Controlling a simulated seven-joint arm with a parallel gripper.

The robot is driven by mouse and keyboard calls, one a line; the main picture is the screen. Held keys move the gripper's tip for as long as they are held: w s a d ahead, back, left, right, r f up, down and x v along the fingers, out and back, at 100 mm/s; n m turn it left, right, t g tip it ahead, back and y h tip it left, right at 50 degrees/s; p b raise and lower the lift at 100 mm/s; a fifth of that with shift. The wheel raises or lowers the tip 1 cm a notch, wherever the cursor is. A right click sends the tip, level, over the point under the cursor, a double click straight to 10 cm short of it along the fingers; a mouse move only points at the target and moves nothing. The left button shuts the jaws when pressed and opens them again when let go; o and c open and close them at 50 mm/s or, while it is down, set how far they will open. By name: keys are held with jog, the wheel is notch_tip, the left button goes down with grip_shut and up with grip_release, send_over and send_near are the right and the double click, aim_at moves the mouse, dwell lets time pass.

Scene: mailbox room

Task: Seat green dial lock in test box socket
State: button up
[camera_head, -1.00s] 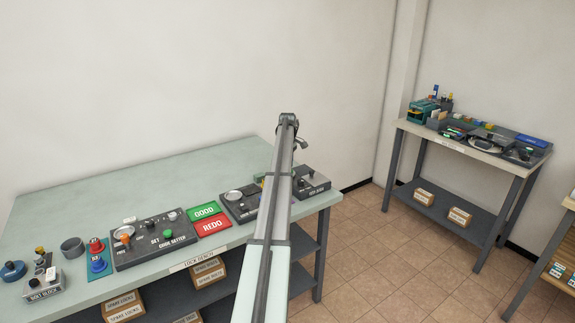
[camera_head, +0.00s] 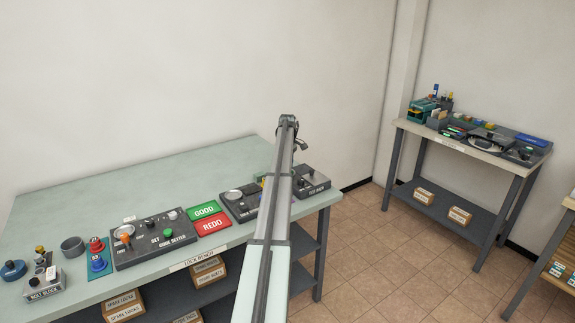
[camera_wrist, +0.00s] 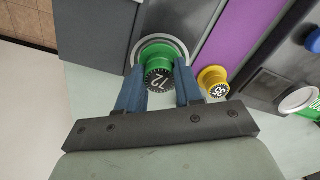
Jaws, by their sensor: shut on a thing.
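The green dial lock (camera_wrist: 158,65), with white numbers on its dark face, is between the two blue fingers of my gripper (camera_wrist: 161,78) in the wrist view. My gripper is shut on it. A pale round ring (camera_wrist: 180,43) surrounds the lock on a grey surface. I cannot tell how deep the lock sits in the ring. In the head view the dark test box (camera_head: 312,183) stands at the bench's right end, with dark knobs on top. My arm hides the gripper and the lock there.
The dark tray with a round dish (camera_head: 238,202), GOOD mat (camera_head: 204,210) and REDO mat (camera_head: 212,225) lie left of my arm. The bench's back left (camera_head: 110,190) is clear.

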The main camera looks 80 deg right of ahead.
jog(key=shift+f, duration=0.15)
jog(key=o, duration=1.4)
jog(key=shift+c, duration=0.2)
jog(key=shift+r, duration=3)
